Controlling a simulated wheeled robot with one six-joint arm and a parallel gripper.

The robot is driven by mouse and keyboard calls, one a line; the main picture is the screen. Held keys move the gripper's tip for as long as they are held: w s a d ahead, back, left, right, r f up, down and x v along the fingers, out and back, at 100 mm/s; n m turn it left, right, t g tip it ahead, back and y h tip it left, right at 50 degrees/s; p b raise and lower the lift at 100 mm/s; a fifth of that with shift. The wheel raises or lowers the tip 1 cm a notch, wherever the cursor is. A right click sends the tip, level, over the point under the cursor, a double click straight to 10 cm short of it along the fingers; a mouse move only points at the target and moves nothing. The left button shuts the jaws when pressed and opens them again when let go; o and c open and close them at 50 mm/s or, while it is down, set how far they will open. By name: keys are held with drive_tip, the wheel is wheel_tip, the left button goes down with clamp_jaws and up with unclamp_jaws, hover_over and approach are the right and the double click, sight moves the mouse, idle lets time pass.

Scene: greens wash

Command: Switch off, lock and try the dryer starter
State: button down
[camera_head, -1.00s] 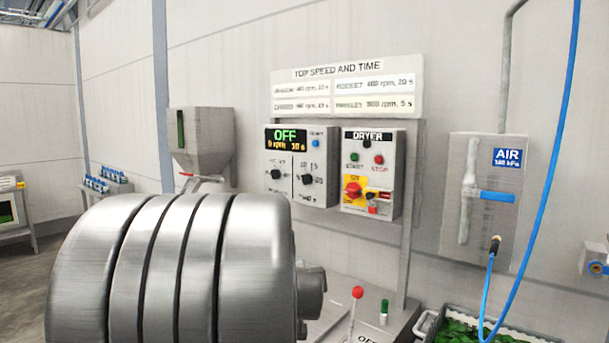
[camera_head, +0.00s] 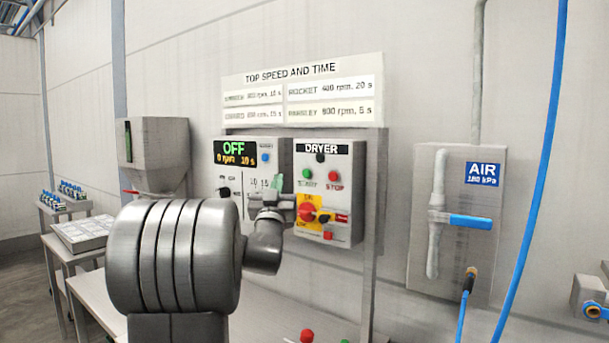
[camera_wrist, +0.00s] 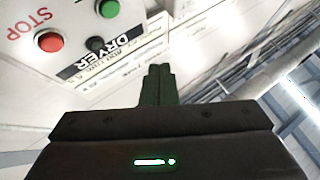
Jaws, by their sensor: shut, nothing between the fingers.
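The dryer starter (camera_head: 345,160) is a grey box on the wall panel, with a green START button (camera_head: 307,173), a red STOP button (camera_head: 333,175) and a dark round lamp or knob (camera_head: 320,157). Below them is a red rotary switch (camera_head: 308,211) on a yellow plate; my gripper partly overlaps the box's left edge. A small red item (camera_head: 328,235) sits at the lower part; I cannot tell if it is a padlock. My gripper (camera_head: 277,182) is shut and empty, left of the START button. The wrist view shows its closed fingers (camera_wrist: 160,85) and the STOP button (camera_wrist: 48,41).
A control box reading OFF (camera_head: 233,150) stands left of the starter, partly behind my gripper. A speed sign (camera_head: 300,95) hangs above. A grey hopper (camera_head: 150,150) is at left. An air panel (camera_head: 470,225) with a blue-handled valve and blue hose (camera_head: 535,190) is at right.

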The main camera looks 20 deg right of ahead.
sight(307, 173)
drive_tip(key=shift+s, duration=0.1)
drive_tip(key=shift+w+d+p, duration=0.5)
drive_tip(key=shift+w+d, duration=0.25)
drive_tip(key=shift+d, duration=0.5)
drive_tip(key=shift+w+d+p, duration=0.5)
drive_tip(key=shift+w+d, duration=0.25)
drive_tip(key=shift+d, duration=0.5)
drive_tip(key=shift+w+d+p, duration=0.5)
drive_tip(key=shift+w+d, duration=0.25)
drive_tip(key=shift+d, duration=0.5)
drive_tip(key=shift+w+d+b, duration=0.2)
drive_tip(key=shift+d+b, duration=0.15)
